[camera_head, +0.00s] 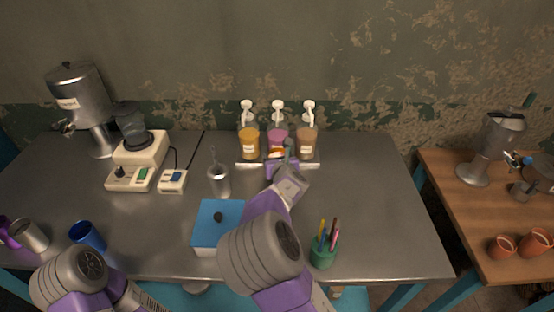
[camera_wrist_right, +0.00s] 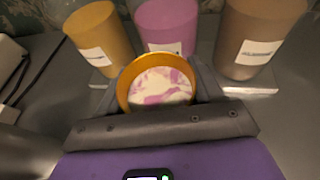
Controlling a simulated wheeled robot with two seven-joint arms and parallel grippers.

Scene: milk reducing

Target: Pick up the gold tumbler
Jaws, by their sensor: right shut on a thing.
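The gold tumbler (camera_wrist_right: 123,92) is upright between the fingers of my right gripper (camera_wrist_right: 160,98), which is shut on it. Its open top shows a white and pink swirled filling. In the head view the tumbler (camera_head: 275,153) is small and partly hidden by my right gripper (camera_head: 281,160), just in front of the bottle row. Whether its base touches the table cannot be told. My left arm shows at the lower left of the head view, but its gripper is out of view.
Yellow (camera_head: 249,143), pink (camera_head: 277,140) and brown (camera_head: 307,142) pump bottles stand close behind. A blender base (camera_head: 137,162) stands left. The table's right side is clear.

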